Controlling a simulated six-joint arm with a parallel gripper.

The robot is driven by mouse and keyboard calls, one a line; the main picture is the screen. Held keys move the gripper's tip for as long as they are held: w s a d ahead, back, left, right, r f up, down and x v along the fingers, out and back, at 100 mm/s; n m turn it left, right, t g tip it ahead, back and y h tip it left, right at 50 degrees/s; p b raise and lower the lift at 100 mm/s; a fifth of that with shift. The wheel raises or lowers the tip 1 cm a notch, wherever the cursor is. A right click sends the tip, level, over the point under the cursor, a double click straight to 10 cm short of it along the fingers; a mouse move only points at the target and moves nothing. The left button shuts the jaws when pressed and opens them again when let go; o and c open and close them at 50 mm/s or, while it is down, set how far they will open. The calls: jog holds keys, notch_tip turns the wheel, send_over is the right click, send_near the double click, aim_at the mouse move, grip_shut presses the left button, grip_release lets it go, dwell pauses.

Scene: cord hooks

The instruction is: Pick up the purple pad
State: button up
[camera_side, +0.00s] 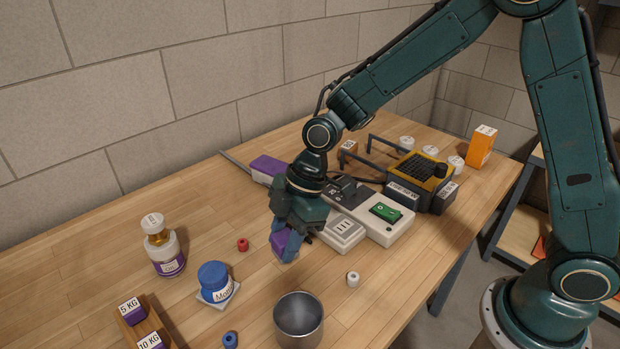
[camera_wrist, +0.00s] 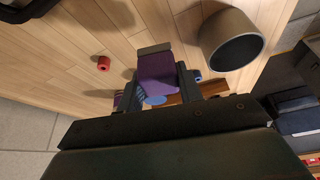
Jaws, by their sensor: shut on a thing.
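The purple pad (camera_side: 284,243) is between the fingers of my gripper (camera_side: 288,250) in the side view. My gripper is shut on it, and the fingers cover part of the pad. In the wrist view the purple pad (camera_wrist: 158,68) sits between the two fingers of my gripper (camera_wrist: 166,72). The pad appears to be held above the wooden table (camera_side: 190,220), though the fingers hide its lower edge. Another purple block (camera_side: 266,167) lies behind my gripper near a thin metal rod.
A metal cup (camera_side: 298,322) stands at the front. A white bead (camera_side: 353,279), red bead (camera_side: 243,244) and blue bead (camera_side: 230,340) lie around. A blue jar (camera_side: 214,281), a gold-capped bottle (camera_side: 164,250) and a weight rack (camera_side: 140,322) stand left. White devices (camera_side: 385,216) crowd the right.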

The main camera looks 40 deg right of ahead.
aim_at(284, 235)
notch_tip(284, 235, up, 13)
dwell(0.3)
jog(key=shift+r, duration=0.1)
jog(key=shift+w+d, duration=0.1)
dwell(0.4)
